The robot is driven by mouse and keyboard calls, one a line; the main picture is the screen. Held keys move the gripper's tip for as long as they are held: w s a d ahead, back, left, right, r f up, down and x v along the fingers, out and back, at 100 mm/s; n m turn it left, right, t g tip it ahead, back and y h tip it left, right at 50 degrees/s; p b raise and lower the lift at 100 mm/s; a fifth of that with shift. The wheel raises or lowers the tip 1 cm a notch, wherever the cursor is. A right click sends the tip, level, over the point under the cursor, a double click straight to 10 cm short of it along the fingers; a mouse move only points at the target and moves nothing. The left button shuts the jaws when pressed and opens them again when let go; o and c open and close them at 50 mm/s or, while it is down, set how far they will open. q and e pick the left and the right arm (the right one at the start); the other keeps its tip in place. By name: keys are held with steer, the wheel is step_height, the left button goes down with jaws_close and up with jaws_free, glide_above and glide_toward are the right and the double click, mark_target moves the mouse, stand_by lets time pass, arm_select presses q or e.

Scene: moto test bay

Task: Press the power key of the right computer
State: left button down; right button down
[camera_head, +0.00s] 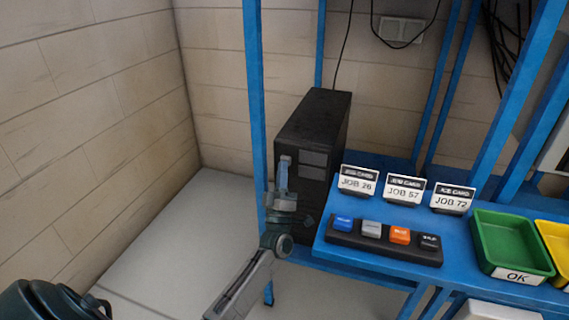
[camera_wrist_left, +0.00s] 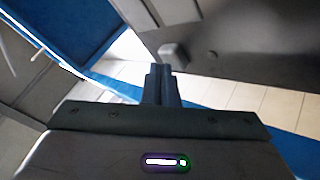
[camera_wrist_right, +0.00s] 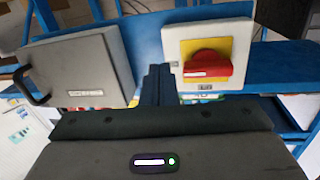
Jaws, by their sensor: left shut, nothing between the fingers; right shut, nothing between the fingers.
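A black computer tower (camera_head: 318,115) stands upright behind the blue frame in the head view; it is the only computer I can make out there. My left gripper (camera_head: 283,162) is in front of its front face, shut and empty, and hides part of it. In the left wrist view its closed fingers (camera_wrist_left: 160,75) point toward a dark panel (camera_wrist_left: 240,40) with a small raised block (camera_wrist_left: 174,56). I cannot tell whether that block is the power key, or whether the fingertips touch anything. My right gripper (camera_wrist_right: 157,75) is shut and empty in the right wrist view.
A blue bench (camera_head: 345,247) holds a strip of coloured keys (camera_head: 385,245), job cards (camera_head: 404,190) and a green tray (camera_head: 505,245). Blue posts (camera_head: 254,90) flank the tower. The right wrist view shows a red rotary switch (camera_wrist_right: 207,67) and a grey box (camera_wrist_right: 80,65) near the fingers.

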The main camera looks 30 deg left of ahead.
arm_select(q)
steer(key=shift+w, duration=0.15)
stand_by(0.4)
steer(key=shift+s+d+p, duration=0.2)
steer(key=shift+s+p, duration=0.2)
steer(key=shift+s, duration=0.5)
steer(key=s+p, duration=0.1)
steer(key=s, duration=0.1)
steer(key=s+d+p, duration=0.1)
steer(key=s, duration=0.1)
steer(key=shift+s, duration=0.4)
stand_by(0.4)
